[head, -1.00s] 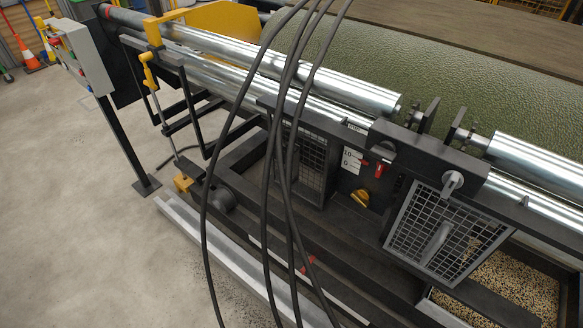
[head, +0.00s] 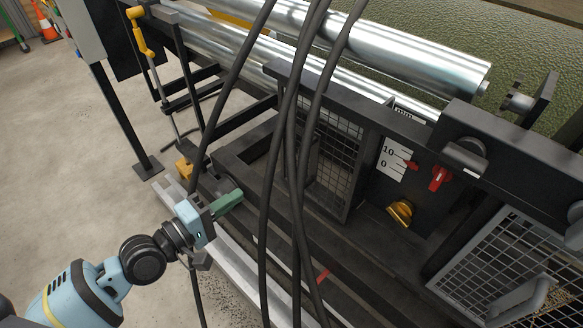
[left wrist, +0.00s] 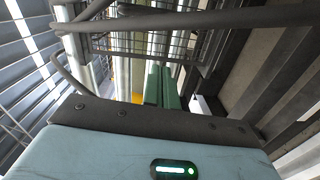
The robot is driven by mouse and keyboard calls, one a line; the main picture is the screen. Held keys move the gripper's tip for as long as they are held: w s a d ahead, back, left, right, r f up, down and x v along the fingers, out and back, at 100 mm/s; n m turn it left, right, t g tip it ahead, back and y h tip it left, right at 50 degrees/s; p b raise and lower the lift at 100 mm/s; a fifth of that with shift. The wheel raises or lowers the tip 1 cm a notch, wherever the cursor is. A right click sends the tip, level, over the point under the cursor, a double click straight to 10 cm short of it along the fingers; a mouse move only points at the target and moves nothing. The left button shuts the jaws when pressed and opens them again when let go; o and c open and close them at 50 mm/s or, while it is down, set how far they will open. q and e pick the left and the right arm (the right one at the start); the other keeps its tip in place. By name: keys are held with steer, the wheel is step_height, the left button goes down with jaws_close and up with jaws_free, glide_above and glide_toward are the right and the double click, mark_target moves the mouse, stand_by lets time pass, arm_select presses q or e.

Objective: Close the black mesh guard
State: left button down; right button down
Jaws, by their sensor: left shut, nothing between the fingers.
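The black mesh guard (head: 335,165) stands in the dark machine frame, left of the scale plate, with hanging cables crossing its left part. It looks set at an angle to the frame front; I cannot tell exactly how far open it is. A mesh panel (left wrist: 150,43) also shows beyond my fingers in the left wrist view. My left gripper (head: 236,197) has green fingers, shut and empty. It is left of the guard and apart from it in the head view. The green fingers (left wrist: 162,85) point ahead in the left wrist view. My right gripper is not in view.
Black cables (head: 288,150) hang between my view and the machine. A grey-framed mesh panel (head: 515,260) is at lower right. Steel rollers (head: 400,45) run above. Floor (head: 60,190) is clear at left.

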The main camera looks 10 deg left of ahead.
arm_select(q)
steer(key=shift+w+a+r+n, duration=0.1)
steer(key=shift+w+r+n, duration=0.3)
steer(key=shift+w+r, duration=0.6)
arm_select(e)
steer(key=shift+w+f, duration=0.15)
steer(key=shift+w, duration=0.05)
